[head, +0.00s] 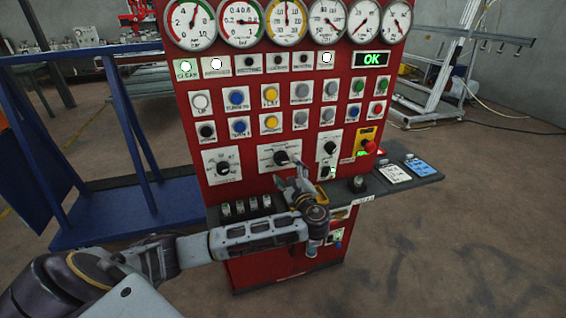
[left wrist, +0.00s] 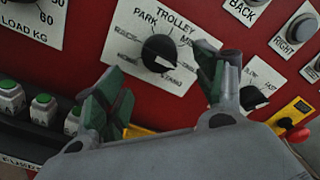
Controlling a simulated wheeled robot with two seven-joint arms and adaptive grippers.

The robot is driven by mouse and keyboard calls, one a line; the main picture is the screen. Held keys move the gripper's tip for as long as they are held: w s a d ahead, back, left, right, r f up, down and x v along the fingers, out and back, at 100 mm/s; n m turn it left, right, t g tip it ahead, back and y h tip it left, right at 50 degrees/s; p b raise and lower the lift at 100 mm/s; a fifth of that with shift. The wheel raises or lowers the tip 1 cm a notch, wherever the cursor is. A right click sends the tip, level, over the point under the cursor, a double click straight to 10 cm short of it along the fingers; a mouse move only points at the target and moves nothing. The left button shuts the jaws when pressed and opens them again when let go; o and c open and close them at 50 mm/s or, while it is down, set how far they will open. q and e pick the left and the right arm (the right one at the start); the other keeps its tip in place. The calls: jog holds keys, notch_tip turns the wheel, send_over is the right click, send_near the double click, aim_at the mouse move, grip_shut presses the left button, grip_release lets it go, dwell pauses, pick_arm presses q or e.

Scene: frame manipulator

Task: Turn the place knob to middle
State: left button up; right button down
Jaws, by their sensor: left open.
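A black rotary knob (head: 281,158) sits on a white plate in the middle of the red panel. In the left wrist view this knob (left wrist: 160,52) has a plate reading TROLLEY, with PARK at upper left and a partly covered MID label at upper right. A light mark on the knob seems to point to the lower right. My left gripper (head: 292,180) is open just below and in front of the knob. In the left wrist view its fingers (left wrist: 160,92) spread left and right below the knob, apparently not touching it. My right gripper is not in view.
Another knob (head: 223,168) is to the left and a SLOW/FAST knob (left wrist: 255,96) to the right. A red emergency button (head: 369,147) is further right. A dark ledge (head: 425,170) with several switches juts out below. A blue frame (head: 120,215) stands left.

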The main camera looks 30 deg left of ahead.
aim_at(284, 163)
pick_arm(q)
jog(key=x, duration=0.5)
jog(key=shift+w+a, duration=0.5)
jog(key=shift+a, duration=0.1)
jog(key=shift+w+a, duration=0.15)
jog(key=c, duration=1)
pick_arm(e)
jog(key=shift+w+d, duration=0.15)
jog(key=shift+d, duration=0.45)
